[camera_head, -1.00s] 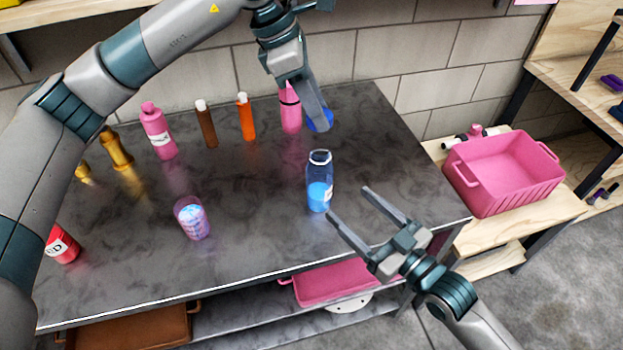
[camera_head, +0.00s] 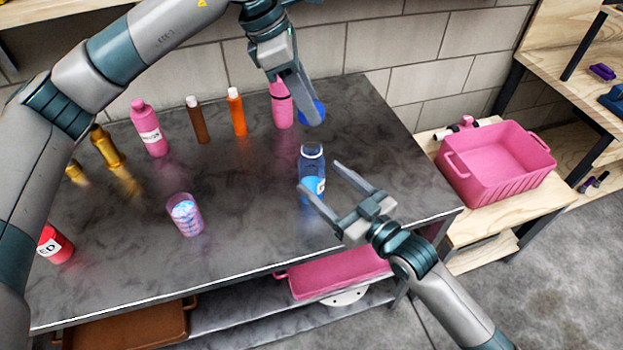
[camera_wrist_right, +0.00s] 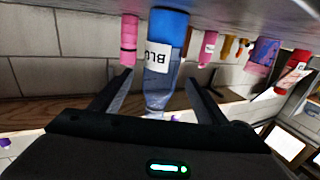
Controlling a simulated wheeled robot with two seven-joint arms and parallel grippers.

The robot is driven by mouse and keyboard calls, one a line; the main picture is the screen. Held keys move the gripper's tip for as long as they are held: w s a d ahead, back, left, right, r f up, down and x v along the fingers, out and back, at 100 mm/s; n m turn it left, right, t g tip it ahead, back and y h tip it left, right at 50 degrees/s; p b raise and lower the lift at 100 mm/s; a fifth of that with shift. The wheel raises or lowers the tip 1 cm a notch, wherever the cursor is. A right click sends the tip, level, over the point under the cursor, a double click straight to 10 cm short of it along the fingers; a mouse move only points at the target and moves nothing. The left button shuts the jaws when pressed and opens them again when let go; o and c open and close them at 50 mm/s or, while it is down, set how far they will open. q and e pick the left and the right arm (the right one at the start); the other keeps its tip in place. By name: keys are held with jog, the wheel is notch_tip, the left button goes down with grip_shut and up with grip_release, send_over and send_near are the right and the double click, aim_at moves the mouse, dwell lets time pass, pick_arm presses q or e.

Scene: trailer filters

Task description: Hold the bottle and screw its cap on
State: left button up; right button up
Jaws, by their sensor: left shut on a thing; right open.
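The bottle (camera_head: 312,175) is clear with blue contents and a label, and stands upright, uncapped, near the table's front right. It also shows in the right wrist view (camera_wrist_right: 160,66), upside down in that picture. My right gripper (camera_head: 318,176) is open, with its fingers reaching to either side of the bottle; whether they touch it I cannot tell. My left gripper (camera_head: 308,112) is shut on the blue cap (camera_head: 317,110), above the table behind the bottle; the fingers hide part of the cap.
On the dark table (camera_head: 130,250) stand a patterned cup (camera_head: 185,214), a red container (camera_head: 55,245), a pink bottle (camera_head: 150,128), brown (camera_head: 194,122) and orange (camera_head: 237,112) bottles, and another pink bottle (camera_head: 281,104). A pink crate (camera_head: 497,160) is at the right. The table's front middle is clear.

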jog(key=shift+x, duration=2.4)
jog(key=c, duration=1.6)
pick_arm(q)
send_over(314, 142)
jog(key=a, duration=0.1)
jog(key=shift+s+f, duration=0.1)
jog(key=shift+f, duration=2.35)
jog(key=shift+f, duration=0.85)
jog(key=shift+f, duration=0.6)
